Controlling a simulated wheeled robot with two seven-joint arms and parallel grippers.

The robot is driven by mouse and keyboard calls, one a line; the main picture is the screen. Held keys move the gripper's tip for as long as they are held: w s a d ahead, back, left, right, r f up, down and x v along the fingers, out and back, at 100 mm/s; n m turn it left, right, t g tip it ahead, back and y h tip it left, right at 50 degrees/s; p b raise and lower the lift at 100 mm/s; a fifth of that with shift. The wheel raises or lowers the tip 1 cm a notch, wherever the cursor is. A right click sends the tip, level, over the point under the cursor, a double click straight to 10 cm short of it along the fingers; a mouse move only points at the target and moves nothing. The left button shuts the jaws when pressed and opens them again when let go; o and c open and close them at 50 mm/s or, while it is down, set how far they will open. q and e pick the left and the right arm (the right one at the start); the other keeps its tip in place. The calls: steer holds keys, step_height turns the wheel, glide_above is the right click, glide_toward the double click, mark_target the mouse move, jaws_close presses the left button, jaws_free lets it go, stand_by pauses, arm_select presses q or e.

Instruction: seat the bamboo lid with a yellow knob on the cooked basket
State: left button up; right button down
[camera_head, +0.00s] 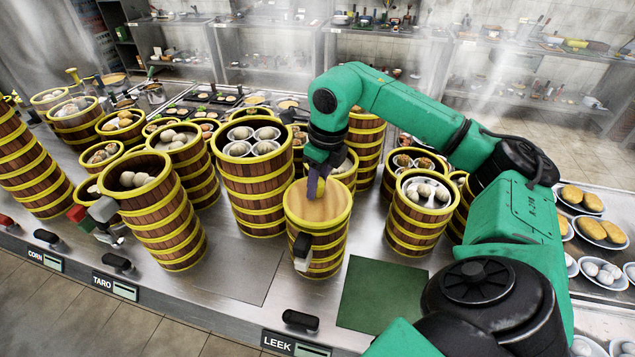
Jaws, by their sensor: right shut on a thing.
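My right gripper (314,190) reaches down from above, its fingers shut at the middle of a tan round lid (335,208). The lid lies at the top of a yellow-banded wooden steamer tower (325,258), inside or level with its yellow rim. The fingers hide the knob, so its colour does not show. I cannot tell whether the lid rests fully flat or is slightly raised. A black and white fitting (303,250) is on the tower's front. No label on this tower shows that it is the cooked basket. My left gripper is not in view.
Open towers with white buns stand close by: a taller one (255,190) behind left, one (160,225) at left, one (415,222) at right. A green mat (383,296) and a dark plate (232,270) lie bare. A LEEK label (295,344) marks the front edge.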

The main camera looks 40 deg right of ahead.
mark_target(322, 182)
steer(key=shift+f+b, duration=0.45)
steer(key=shift+f, duration=0.2)
stand_by(0.3)
steer(key=shift+c, duration=2.2)
jaws_free()
steer(key=shift+r, duration=0.15)
steer(key=r, duration=0.5)
steer(key=s+r, duration=0.1)
steer(key=r, duration=0.2)
steer(key=shift+d+r+b, duration=0.15)
steer(key=shift+r+b, duration=0.15)
steer(key=r+p, duration=0.2)
steer(key=s+r+p, duration=0.1)
steer(key=r, duration=0.2)
steer(key=shift+s+d+r+p, duration=0.15)
steer(key=shift+r+p, duration=0.15)
steer(key=shift+p, duration=0.1)
